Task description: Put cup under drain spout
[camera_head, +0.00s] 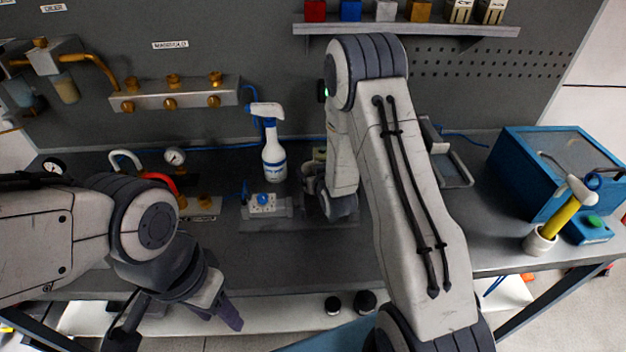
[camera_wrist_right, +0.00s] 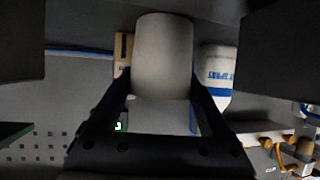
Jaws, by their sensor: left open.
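The pale grey cup (camera_wrist_right: 163,58) fills the gap between the fingers of my right gripper (camera_wrist_right: 161,85) in the right wrist view, with a finger against each side. In the head view my right gripper (camera_head: 322,190) is low over the back of the bench, right of the spray bottle; the cup is mostly hidden there. A curved copper spout (camera_head: 103,70) sticks out from a wall box at the upper left; I cannot tell if it is the drain spout. My left gripper (camera_head: 222,312) is open and empty near the bench's front edge, far from the cup.
A white spray bottle (camera_head: 273,155) stands close left of my right gripper. A valve manifold (camera_head: 172,95) is on the back wall. Gauges and a red-handled part (camera_head: 160,181) lie at the left. A blue box (camera_head: 535,165) and a hammer in a holder (camera_head: 541,241) stand right.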

